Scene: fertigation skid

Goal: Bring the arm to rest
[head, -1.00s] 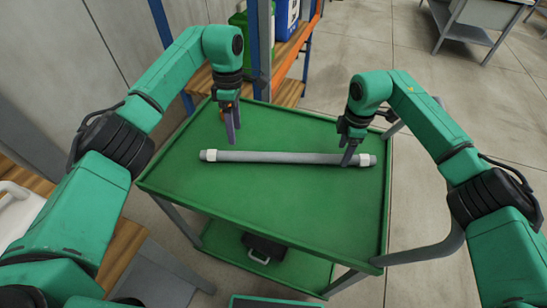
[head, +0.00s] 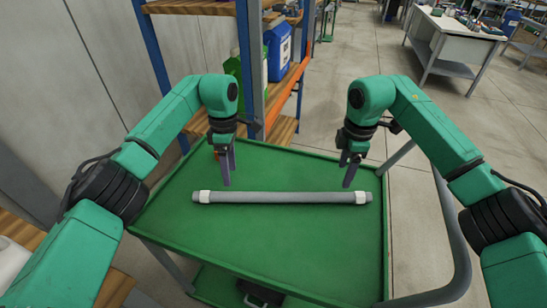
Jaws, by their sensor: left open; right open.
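My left gripper (head: 229,168) is open and empty, fingers pointing down above the far left part of the green cart top. My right gripper (head: 350,172) is open and empty, fingers pointing down just behind the right end of the grey pipe. The grey pipe (head: 280,198) with a white band near each end lies across the green cart (head: 250,245), roughly level from left to right. Neither gripper holds the pipe. I cannot tell exactly how high the fingertips are above the cart top.
A shelf rack with wooden boards (head: 285,85) and blue posts stands behind the cart, holding a blue container (head: 279,52) and a green one. A white-topped workbench (head: 452,45) stands at the far right. The cart top in front of the pipe is clear.

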